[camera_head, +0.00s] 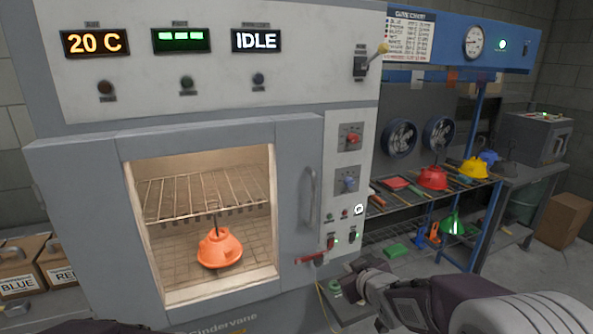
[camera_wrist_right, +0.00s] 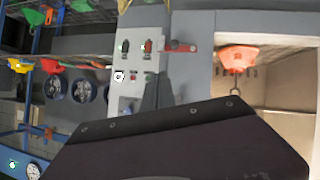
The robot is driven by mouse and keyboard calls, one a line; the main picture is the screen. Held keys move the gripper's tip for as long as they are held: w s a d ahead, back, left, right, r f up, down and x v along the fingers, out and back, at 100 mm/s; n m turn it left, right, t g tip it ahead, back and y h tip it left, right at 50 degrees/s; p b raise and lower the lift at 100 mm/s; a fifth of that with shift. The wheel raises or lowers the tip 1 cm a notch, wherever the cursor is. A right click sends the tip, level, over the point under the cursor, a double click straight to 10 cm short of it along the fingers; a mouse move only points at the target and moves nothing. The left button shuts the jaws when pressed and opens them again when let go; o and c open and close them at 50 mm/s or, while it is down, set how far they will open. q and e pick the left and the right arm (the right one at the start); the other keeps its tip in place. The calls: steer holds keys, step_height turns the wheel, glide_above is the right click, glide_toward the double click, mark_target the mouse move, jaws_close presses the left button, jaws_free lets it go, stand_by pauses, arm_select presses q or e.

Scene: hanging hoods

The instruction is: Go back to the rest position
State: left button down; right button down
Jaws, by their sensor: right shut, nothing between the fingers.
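My right gripper (camera_head: 356,276) is shut and empty in the head view. Its arm comes in from the lower right, and the gripper is in front of the oven's lower right corner, below the red handle. In the right wrist view, which looks upside down, the gripper's dark fingers (camera_wrist_right: 158,90) show in front of the control panel. My left gripper is not in view; only a dark part of my own body shows at the bottom left edge.
An orange hood (camera_head: 219,248) hangs inside the lit oven, under a wire rack (camera_head: 200,193). The oven front (camera_head: 80,190) stands close ahead. At right, a shelf rack (camera_head: 478,225) holds red, yellow and green hoods. Boxes (camera_head: 18,270) stand at left. Floor shows at far right.

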steer(key=s+f+m+g, duration=0.1)
steer(key=s+f+g, duration=0.2)
steer(key=s, duration=0.5)
steer(key=s+d+f+m+g, duration=0.1)
steer(key=s+f+g, duration=0.3)
steer(key=s, duration=0.4)
steer(key=s+f+m+g+h, duration=0.1)
steer(key=s+f+m+g, duration=0.2)
steer(key=s+f, duration=0.2)
steer(key=s, duration=0.3)
steer(key=shift+s+d+f+g, duration=0.25)
steer(key=shift+s+f+g, duration=0.1)
steer(key=shift+f+g, duration=0.05)
